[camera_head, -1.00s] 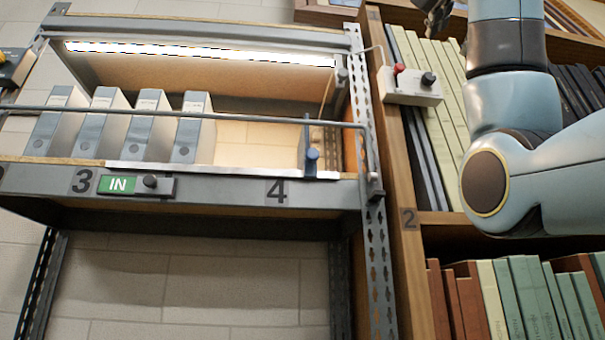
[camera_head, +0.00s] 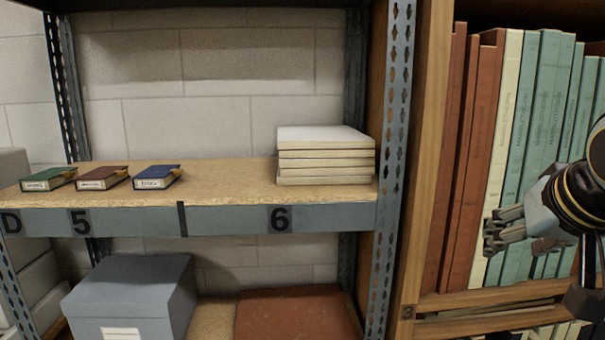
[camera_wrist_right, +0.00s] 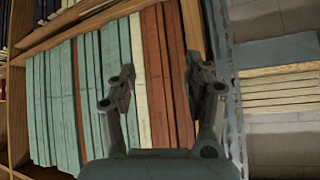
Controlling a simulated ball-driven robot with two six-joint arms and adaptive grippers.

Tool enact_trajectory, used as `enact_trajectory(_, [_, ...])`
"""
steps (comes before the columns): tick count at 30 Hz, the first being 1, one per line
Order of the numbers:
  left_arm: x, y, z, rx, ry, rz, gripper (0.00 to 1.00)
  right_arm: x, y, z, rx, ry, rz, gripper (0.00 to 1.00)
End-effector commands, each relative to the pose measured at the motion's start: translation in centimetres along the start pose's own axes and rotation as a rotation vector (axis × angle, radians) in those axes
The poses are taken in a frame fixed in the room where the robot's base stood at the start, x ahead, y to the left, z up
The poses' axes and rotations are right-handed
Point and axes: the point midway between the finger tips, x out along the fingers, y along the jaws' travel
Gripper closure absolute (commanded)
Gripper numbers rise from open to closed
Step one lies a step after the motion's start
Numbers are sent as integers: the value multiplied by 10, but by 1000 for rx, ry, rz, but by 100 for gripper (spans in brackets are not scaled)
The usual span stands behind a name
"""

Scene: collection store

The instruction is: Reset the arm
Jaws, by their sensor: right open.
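My right gripper (camera_head: 497,232) is at the right side of the head view, its arm coming in from the right edge. It is in front of the bookcase's row of green and cream books (camera_head: 545,120). In the right wrist view my right gripper (camera_wrist_right: 160,85) has its two fingers spread apart, with nothing between them but the book spines behind. I cannot tell from the pictures how near the fingertips are to the spines. My left gripper is in neither view.
A metal rack shelf (camera_head: 235,190) holds a stack of pale books (camera_head: 325,155) and small green, maroon and blue books (camera_head: 157,177). Below are a grey box (camera_head: 135,290) and a red-brown flat item (camera_head: 295,315). A perforated post (camera_head: 390,170) stands beside the bookcase. Shelf space between the books and stack is clear.

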Motion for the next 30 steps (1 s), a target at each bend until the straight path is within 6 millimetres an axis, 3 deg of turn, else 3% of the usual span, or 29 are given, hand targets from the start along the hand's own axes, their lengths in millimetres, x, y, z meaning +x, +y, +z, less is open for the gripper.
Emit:
enact_trajectory(1, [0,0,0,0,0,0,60,5,10,44,-52,-65,7,49])
enact_trajectory(3, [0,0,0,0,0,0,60,6,20,93,-119,-136,7,49])
enact_trajectory(6, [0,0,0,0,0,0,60,1,33,148,-196,-220,1,49])
enact_trajectory(12, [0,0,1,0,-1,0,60,-20,52,228,-305,-349,-21,49])
enact_trajectory(18, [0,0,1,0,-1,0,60,-46,67,288,-390,-456,-49,49])
enact_trajectory(19, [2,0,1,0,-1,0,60,-43,69,295,-397,-465,-51,49])
enact_trajectory(26, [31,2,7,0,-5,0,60,38,76,349,-386,-487,-43,49])
enact_trajectory(30, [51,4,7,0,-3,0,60,88,84,395,-381,-507,-38,49])
